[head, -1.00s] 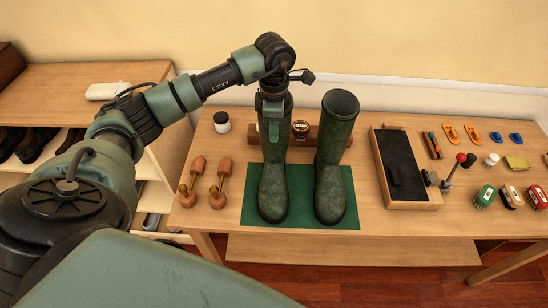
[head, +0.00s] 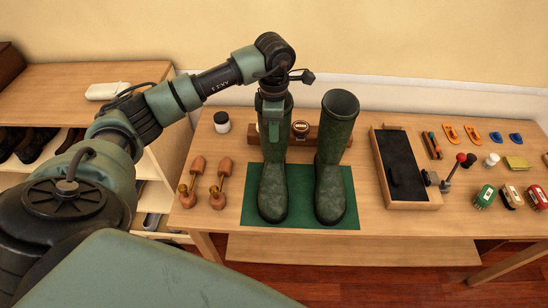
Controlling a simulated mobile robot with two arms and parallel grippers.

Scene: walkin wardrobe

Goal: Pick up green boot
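Two tall green boots stand upright side by side on a green mat (head: 300,218) on the wooden table. The left boot (head: 273,185) has my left gripper (head: 272,108) at its top opening, pointing down from above. My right gripper is not in view.
Wooden shoe trees (head: 219,184) and a white jar (head: 222,122) are left of the boots. A dark-lined wooden tray (head: 400,165) and several brushes (head: 485,197) are to the right. A wooden rack (head: 305,137) is behind the boots.

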